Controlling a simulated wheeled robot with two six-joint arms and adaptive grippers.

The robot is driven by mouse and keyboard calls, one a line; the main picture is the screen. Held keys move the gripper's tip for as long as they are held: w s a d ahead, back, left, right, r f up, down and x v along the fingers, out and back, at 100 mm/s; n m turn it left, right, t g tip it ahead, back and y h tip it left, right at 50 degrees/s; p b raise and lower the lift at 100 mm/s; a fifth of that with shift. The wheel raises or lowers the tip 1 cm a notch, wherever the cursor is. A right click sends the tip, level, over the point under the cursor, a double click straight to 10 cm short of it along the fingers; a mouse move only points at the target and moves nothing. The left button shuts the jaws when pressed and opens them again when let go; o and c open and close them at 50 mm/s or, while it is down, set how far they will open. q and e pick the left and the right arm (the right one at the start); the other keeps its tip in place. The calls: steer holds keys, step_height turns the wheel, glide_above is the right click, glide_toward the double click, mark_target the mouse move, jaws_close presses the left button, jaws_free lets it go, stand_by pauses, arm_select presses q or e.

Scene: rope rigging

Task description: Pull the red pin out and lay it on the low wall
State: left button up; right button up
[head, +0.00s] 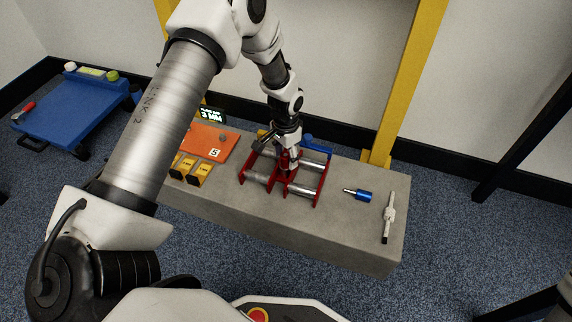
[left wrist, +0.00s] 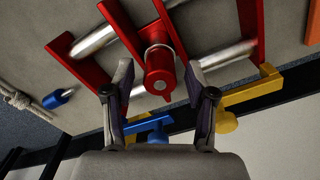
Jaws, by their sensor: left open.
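The red pin (left wrist: 158,72) shows in the left wrist view as a stubby red cylinder with a collar. It sits in a red frame (left wrist: 88,70) with silver bars. In the head view the frame (head: 245,165) stands on the grey low wall (head: 330,243), and the pin is mostly hidden by my gripper. My left gripper (head: 288,155) is over the frame's middle. In the wrist view its two fingers (left wrist: 158,85) are open, one on each side of the pin's end, with gaps visible. My right gripper is out of view.
A blue-and-silver tool (head: 360,194) and a white rope piece (head: 389,217) lie on the wall's right part, with bare concrete around them. Left of the frame are an orange plate (head: 205,140) and yellow blocks (head: 199,173). A blue handle (head: 316,146) adjoins the frame. Yellow posts (head: 408,80) rise behind.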

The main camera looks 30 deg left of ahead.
arm_select(q)
steer(key=shift+f, duration=0.45)
steer(key=shift+p, duration=0.4)
steer(key=shift+p, duration=0.45)
jaws_close()
